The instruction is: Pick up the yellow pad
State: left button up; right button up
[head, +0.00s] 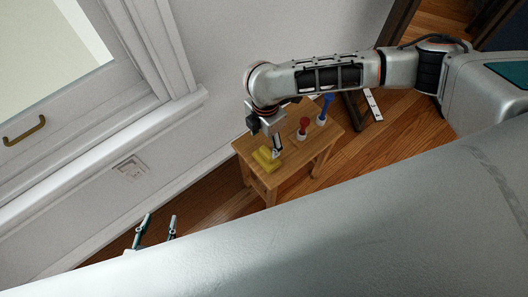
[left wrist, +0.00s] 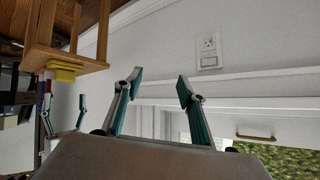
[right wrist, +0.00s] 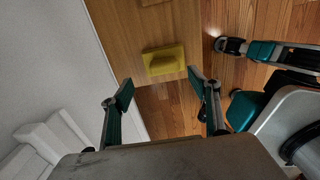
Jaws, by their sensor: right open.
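The yellow pad (head: 264,160) lies near the edge of a small wooden table (head: 297,161). It also shows in the right wrist view (right wrist: 163,60) and at the table's edge in the left wrist view (left wrist: 61,73). My right gripper (head: 277,148) is just above the pad in the head view. In the right wrist view, its fingers (right wrist: 160,90) are apart and empty, with the pad beyond the gap between them and no contact visible. My left gripper (head: 157,228) is open and empty, away from the table to the left; its fingers (left wrist: 160,86) are spread apart.
A red-topped item (head: 303,127) and a blue-topped item (head: 325,108) stand on the table behind the pad. A white wall with a socket (left wrist: 208,50) and a window sill (head: 100,150) run along the left. Wooden floor surrounds the table.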

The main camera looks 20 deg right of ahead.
aim_at(267, 152)
jog(key=f, duration=0.3)
jog(key=shift+s+b, duration=0.2)
jog(key=shift+b, duration=0.2)
jog(key=f+b, duration=0.1)
jog(key=s+f+b, duration=0.1)
jog(key=f, duration=0.1)
jog(key=shift+d+f, duration=0.15)
jog(key=shift+f, duration=0.15)
jog(key=shift+w+f, duration=0.25)
jog(key=shift+w, duration=0.05)
jog(key=c, duration=1.1)
pick_arm(q)
jog(key=shift+d+f, duration=0.25)
jog(key=shift+d, duration=0.3)
pick_arm(e)
jog(key=shift+c, duration=0.6)
